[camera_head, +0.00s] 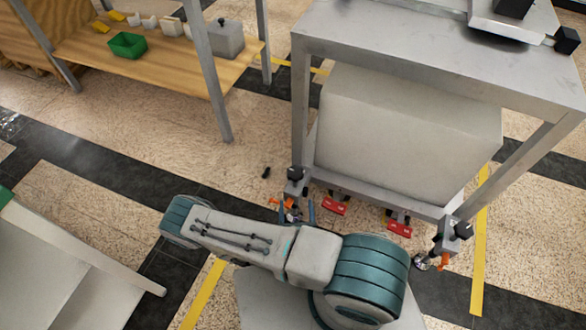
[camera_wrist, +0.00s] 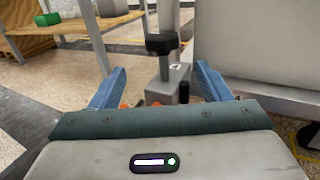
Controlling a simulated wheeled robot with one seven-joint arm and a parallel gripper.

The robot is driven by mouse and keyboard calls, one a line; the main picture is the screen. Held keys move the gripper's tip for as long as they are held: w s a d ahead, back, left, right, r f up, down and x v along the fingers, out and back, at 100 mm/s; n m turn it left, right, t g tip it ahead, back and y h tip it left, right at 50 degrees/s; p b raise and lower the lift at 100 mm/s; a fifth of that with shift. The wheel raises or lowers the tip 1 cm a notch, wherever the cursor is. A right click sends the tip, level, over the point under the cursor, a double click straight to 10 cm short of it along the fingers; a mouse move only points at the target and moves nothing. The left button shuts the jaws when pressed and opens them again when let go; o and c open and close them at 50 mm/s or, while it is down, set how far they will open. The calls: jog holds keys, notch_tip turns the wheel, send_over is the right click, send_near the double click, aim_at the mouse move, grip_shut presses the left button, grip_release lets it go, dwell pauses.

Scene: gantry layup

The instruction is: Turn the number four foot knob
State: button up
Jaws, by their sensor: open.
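The number four foot's black knob (camera_wrist: 162,43) stands upright on a metal stem above a grey foot block (camera_wrist: 165,88). A small mark that looks like a 4 shows near the stem. In the head view the knob (camera_head: 295,173) is at the front left leg of the grey metal table (camera_head: 400,52). My gripper (camera_wrist: 161,70) is open, with one blue finger on each side of the stem in the wrist view and the knob head showing above the fingertips. No contact shows. In the head view my arm hides most of the gripper; a blue finger (camera_head: 311,212) peeks out beside the foot.
Red pedals (camera_head: 334,206) sit under the table's front edge. Another foot with a black knob (camera_head: 462,230) is at the front right leg. A large pale box (camera_head: 405,135) fills the space beneath the tabletop. A wooden bench (camera_head: 165,62) with a green bin (camera_head: 128,45) stands left.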

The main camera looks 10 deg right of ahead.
aim_at(294, 165)
jog(key=w+d+b, duration=0.1)
jog(key=w, duration=0.3)
jog(key=w+d+b, duration=0.1)
jog(key=w, duration=0.3)
jog(key=w+d+b, duration=0.1)
jog(key=w, duration=0.4)
jog(key=shift+a+h, duration=0.1)
jog(key=shift+h, duration=0.2)
jog(key=c, duration=1)
